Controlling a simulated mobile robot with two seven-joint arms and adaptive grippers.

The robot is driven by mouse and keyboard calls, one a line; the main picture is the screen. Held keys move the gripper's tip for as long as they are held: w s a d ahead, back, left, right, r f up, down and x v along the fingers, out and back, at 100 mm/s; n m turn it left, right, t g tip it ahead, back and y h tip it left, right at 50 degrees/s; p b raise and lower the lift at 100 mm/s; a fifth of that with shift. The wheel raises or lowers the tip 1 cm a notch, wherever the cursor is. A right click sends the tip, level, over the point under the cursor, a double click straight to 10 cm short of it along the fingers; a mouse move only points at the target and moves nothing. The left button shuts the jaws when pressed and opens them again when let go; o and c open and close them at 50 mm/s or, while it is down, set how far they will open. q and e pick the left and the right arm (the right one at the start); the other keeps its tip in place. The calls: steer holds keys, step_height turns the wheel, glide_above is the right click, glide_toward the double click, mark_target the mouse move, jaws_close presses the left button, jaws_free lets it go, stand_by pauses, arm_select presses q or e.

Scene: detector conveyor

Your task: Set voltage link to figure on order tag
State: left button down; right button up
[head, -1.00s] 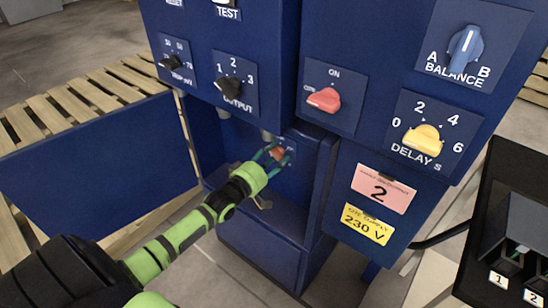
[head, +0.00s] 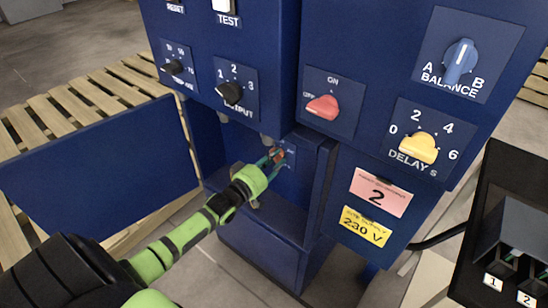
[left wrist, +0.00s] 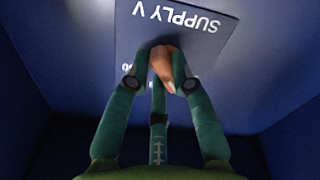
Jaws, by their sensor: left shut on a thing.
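The voltage link is an orange-brown knob (left wrist: 162,64) on a dark blue plate (left wrist: 205,50) marked SUPPLY V, upside down in the left wrist view. In the head view the link (head: 277,154) sits inside the open recess of the blue cabinet. My left gripper (left wrist: 160,80) is shut on the link, with its green fingers around it; it also shows in the head view (head: 272,163). Part of a figure ending in 0 shows left of the knob; other figures are hidden. A yellow tag (head: 366,227) reads SITE SUPPLY 230 V. My right gripper is not in view.
A pink tag (head: 381,192) with a 2 hangs above the yellow one. Around the recess are a red switch (head: 322,107), a yellow DELAY knob (head: 419,148), a blue BALANCE knob (head: 460,61) and a black OUTPUT knob (head: 231,93). An open blue door (head: 100,155) stands left.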

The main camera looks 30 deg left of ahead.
arm_select(q)
steer(key=m+p, duration=0.1)
steer(key=m, duration=0.3)
steer(key=shift+f+m, duration=0.1)
steer(key=shift+m, duration=0.3)
steer(key=m, duration=0.2)
steer(key=shift+a+f+m+p, duration=0.1)
steer(key=shift+m+p, duration=0.2)
steer(key=shift+p, duration=0.05)
steer(key=m, duration=0.2)
steer(key=shift+m, duration=0.4)
steer(key=m, duration=0.3)
steer(key=shift+a+f+m, duration=0.15)
steer(key=shift+m, duration=0.25)
steer(key=m, duration=0.5)
steer(key=shift+a+m, duration=0.2)
steer(key=shift+m, duration=0.2)
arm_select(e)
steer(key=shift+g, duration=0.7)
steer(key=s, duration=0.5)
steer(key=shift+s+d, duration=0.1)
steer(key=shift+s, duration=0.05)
arm_select(q)
steer(key=shift+m, duration=0.3)
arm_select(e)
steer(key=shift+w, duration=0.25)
